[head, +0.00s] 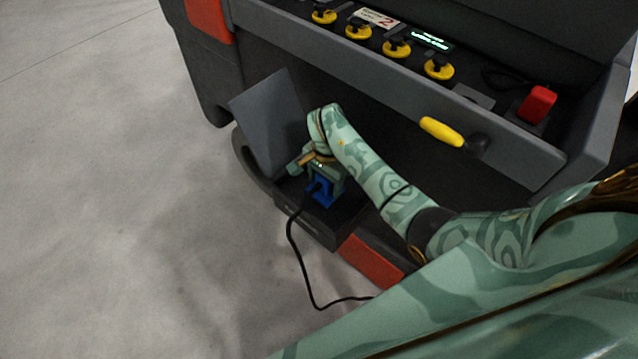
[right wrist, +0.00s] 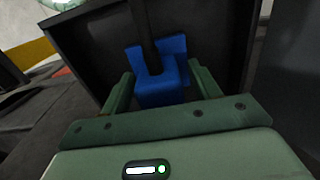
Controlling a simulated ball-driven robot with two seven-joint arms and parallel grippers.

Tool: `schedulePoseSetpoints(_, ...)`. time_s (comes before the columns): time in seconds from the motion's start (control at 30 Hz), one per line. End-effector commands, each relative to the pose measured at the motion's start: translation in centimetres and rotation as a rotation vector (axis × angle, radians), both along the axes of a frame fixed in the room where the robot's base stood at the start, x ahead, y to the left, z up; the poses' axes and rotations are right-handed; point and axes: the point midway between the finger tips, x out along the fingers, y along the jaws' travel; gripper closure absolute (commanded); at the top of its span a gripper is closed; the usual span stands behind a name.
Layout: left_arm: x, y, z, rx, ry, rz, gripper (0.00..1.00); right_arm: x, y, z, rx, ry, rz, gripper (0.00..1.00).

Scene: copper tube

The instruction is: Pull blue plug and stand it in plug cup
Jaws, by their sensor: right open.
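The blue plug (head: 322,192) sits at a black box low on the machine, with a black cable (head: 292,240) running from it to the floor. In the right wrist view the plug (right wrist: 162,92) is a blue block with upright prongs or lugs and a dark cable or stem between them. My right gripper (head: 321,174) is at the plug. In the right wrist view its two green fingers (right wrist: 162,84) stand open on either side of the plug, with gaps visible. I cannot make out a plug cup. My left gripper is not in view.
A grey slanted panel (head: 268,120) stands just left of my right gripper. Above is a console with yellow knobs (head: 396,48), a red switch (head: 537,103) and a yellow handle (head: 442,131). A red block (head: 371,262) is on the base edge. The floor at left is clear.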

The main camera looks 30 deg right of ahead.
Motion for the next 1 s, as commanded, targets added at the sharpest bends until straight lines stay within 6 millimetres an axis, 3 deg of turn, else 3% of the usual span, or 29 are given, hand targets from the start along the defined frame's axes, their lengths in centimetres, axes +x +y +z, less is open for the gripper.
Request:
schedulePoseSetpoints(0.6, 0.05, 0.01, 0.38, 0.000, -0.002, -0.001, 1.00, 0.02, 0.03, 0.00, 0.001, 0.000, 0.000, 0.38)
schedulePoseSetpoints(0.83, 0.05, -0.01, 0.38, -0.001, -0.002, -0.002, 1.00, 0.01, 0.03, 0.01, 0.000, 0.000, 0.000, 0.97)
schedulePoseSetpoints(1.0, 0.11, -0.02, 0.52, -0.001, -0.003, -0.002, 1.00, 0.04, 0.03, 0.21, 0.000, -0.001, 0.000, 0.97)
